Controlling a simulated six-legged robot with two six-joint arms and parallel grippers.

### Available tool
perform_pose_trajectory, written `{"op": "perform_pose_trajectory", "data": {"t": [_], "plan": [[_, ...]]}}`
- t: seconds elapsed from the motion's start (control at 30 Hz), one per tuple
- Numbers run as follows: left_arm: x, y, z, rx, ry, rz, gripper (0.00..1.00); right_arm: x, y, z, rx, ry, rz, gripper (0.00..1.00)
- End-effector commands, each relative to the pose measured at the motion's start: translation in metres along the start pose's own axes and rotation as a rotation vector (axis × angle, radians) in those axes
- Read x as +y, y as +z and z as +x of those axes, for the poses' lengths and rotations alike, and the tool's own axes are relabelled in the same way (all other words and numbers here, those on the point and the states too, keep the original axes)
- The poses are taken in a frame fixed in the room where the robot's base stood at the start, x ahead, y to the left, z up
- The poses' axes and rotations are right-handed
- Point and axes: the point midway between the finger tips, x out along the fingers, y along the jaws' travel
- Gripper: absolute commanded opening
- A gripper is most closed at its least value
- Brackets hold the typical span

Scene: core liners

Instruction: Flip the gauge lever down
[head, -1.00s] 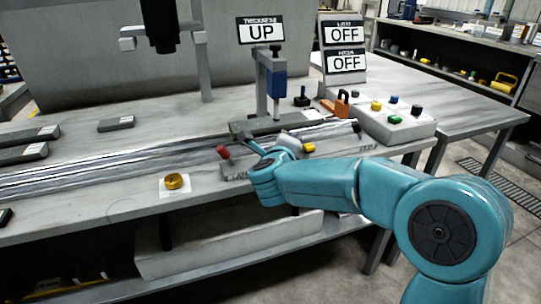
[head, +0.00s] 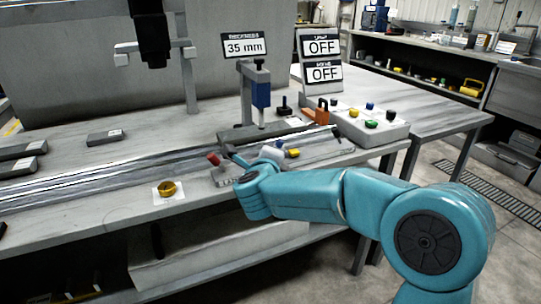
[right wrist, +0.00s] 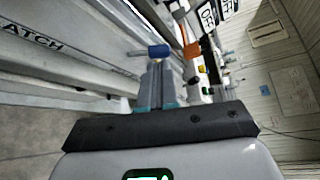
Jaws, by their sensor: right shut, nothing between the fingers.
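The gauge (head: 261,92) has a blue body on a grey stand on the bench. Its thickness sign (head: 245,45) reads 35 mm. A red-knobbed lever (head: 213,159) sits at the bench's front edge. I cannot tell for sure which lever is the gauge's. My right gripper (head: 230,153) is shut and empty, just right of the red knob; contact is unclear. In the right wrist view, the closed fingers (right wrist: 157,68) point at a blue piece (right wrist: 158,51) on a thin rod. My left gripper is out of view.
A yellow knob (head: 293,153) is beside my right wrist. A button box (head: 371,131) and orange clamp-like part (head: 322,110) stand to the right. Two signs (head: 322,60) read OFF. A brass ring (head: 167,189) lies at the front left. A long rail crosses the bench.

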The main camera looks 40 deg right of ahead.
Motion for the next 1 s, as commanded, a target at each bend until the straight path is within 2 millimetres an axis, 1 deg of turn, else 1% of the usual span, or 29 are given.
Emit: {"op": "perform_pose_trajectory", "data": {"t": [0.03, 0.3, 0.4, 0.5, 0.63, 1.0], "plan": [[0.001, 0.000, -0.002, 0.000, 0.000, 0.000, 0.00, -0.003, 0.002, -0.010, -0.006, 0.000, 0.001, 0.00], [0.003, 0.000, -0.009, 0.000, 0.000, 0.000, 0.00, -0.008, 0.001, -0.057, -0.006, 0.000, 0.002, 0.00], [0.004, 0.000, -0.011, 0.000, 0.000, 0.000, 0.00, -0.010, 0.001, -0.071, -0.005, -0.001, 0.001, 0.00], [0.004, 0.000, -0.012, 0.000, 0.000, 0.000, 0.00, -0.009, 0.000, -0.081, -0.003, 0.000, 0.001, 0.00], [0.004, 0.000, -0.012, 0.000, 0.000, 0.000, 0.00, -0.010, -0.001, -0.087, -0.002, -0.002, 0.001, 0.00], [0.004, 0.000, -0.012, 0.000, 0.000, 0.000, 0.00, -0.008, 0.000, -0.090, -0.002, -0.001, 0.001, 0.00]]}}
